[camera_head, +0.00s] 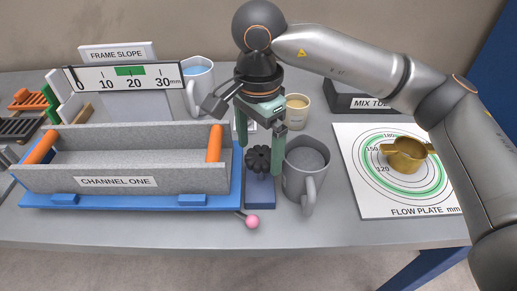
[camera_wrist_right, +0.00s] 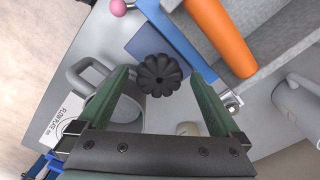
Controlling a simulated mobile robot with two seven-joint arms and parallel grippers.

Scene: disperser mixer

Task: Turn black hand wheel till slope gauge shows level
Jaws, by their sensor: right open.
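The black hand wheel (camera_head: 258,158), lobed around its rim, sits on a small blue block at the right end of the grey channel (camera_head: 120,190) labelled CHANNEL ONE. My right gripper (camera_head: 259,150) is open, with its green fingers pointing down on either side of the wheel. In the right wrist view the wheel (camera_wrist_right: 160,75) shows between the fingertips, with gaps and no clear contact. The slope gauge (camera_head: 130,77), under a FRAME SLOPE sign, has a 0 to 30 mm scale and a green band near 20. A thin dark mark stands near its 0 end; I cannot tell if it is the pointer. My left gripper is out of view.
A grey mug (camera_head: 305,170) stands close right of the right gripper. A blue-filled mug (camera_head: 198,82) and a beige cup (camera_head: 297,110) stand behind. A pink ball knob (camera_head: 252,222) sticks out in front. A flow plate (camera_head: 375,200) with a brass cup lies at right.

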